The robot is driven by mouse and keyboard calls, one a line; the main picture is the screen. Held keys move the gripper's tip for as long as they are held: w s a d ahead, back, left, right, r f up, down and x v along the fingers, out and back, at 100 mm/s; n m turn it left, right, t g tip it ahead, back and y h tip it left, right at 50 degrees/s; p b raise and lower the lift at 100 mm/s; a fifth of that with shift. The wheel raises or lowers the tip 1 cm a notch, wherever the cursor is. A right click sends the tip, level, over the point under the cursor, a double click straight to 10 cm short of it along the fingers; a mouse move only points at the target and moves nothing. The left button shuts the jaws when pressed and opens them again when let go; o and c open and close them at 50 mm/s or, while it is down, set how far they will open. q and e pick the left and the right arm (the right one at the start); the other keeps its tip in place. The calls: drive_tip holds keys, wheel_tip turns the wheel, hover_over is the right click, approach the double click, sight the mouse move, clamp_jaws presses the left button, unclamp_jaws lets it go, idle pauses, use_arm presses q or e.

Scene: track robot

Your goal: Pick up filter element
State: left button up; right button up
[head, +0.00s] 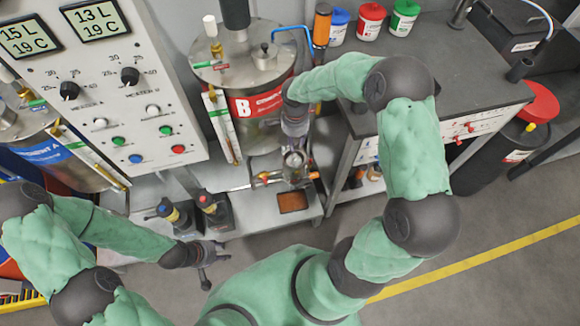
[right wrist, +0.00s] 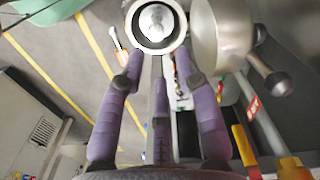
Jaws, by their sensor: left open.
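My right gripper (head: 296,165) reaches down in front of the tank marked B, beside a small metal fitting with orange-ended valves. In the right wrist view its purple fingers (right wrist: 158,75) are apart. Their tips are close to a round metal piece with a dark ring and a silver centre (right wrist: 156,22), perhaps the filter element or its housing. I cannot tell whether the fingers grip it. My left gripper (head: 210,264) is open and empty over the grey floor at the lower left. No filter element can be clearly identified in the head view.
Tank B (head: 240,80) stands behind my right gripper. A dark-topped workbench (head: 460,90) with coloured jars is at the right. The floor at the lower right is clear.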

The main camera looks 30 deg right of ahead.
sight(294, 155)
wheel_tip(294, 155, down, 4)
drive_tip(key=shift+f+b, duration=0.2)
drive_tip(key=shift+b, duration=0.4)
drive_tip(key=f+b, duration=0.1)
drive_tip(key=f, duration=0.1)
drive_tip(key=f+b, duration=0.1)
drive_tip(key=f, duration=0.2)
drive_tip(key=shift+s+a, duration=0.15)
drive_tip(key=shift+s, duration=0.05)
clamp_jaws()
